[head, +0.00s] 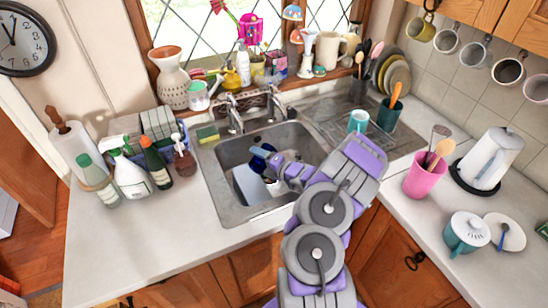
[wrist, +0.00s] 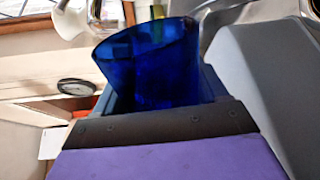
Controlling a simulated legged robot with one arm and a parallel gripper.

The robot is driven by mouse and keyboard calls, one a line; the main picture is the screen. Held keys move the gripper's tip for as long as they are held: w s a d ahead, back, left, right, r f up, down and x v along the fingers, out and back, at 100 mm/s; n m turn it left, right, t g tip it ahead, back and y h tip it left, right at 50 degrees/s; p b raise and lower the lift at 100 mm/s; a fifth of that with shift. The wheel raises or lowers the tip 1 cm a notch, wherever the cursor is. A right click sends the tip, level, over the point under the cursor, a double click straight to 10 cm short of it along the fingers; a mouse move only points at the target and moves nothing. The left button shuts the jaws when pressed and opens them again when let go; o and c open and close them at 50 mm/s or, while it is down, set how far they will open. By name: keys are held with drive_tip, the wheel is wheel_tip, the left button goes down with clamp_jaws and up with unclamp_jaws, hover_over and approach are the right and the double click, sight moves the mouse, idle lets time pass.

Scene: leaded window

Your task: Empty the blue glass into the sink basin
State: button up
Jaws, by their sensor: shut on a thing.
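The blue glass (head: 262,158) is dark blue and see-through, and it is held over the left part of the sink basin (head: 238,150). My gripper (head: 272,163) is shut on it. In the wrist view the blue glass (wrist: 150,65) fills the upper middle, in front of my gripper (wrist: 165,100). The glass looks tilted in the head view. I cannot tell whether anything is inside it. My arm comes in from the lower right and hides part of the basin's right side.
A white and grey-blue item (head: 250,186) lies in the basin. Two taps (head: 233,115) stand behind it. A teal cup (head: 358,121) is on the drainer at right. Bottles (head: 130,178) crowd the left counter, and a pink cup (head: 424,180) stands at right.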

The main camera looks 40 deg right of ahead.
drive_tip(key=shift+d, duration=0.15)
drive_tip(key=shift+w+d+r+m+p, duration=0.1)
drive_tip(key=shift+d+r+m+p, duration=0.2)
drive_tip(key=shift+m+p, duration=0.55)
drive_tip(key=shift+w+d+r+m+p, duration=0.1)
drive_tip(key=shift+r+m+p, duration=0.3)
drive_tip(key=shift+p, duration=0.85)
